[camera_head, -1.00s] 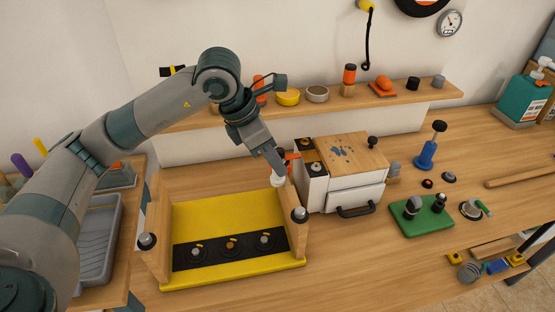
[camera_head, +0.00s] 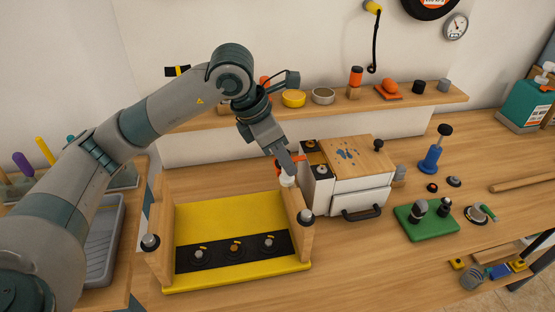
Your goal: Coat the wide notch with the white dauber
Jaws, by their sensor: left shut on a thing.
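My left gripper (camera_head: 286,163) reaches down from the upper left, over the right wooden side wall (camera_head: 299,204) of the yellow tray (camera_head: 225,213). It is shut on the white dauber (camera_head: 287,181), whose white end shows just below the fingers at the top of that wall. I cannot tell whether the dauber touches the wood. The wide notch cannot be made out; the gripper and dauber may cover it. My right gripper is not in view.
A white box with a wooden top (camera_head: 347,158) stands close to the right of the gripper. A shelf (camera_head: 430,99) with small pots runs behind. A green block (camera_head: 424,220) and a blue stamp-like tool (camera_head: 431,160) stand to the right.

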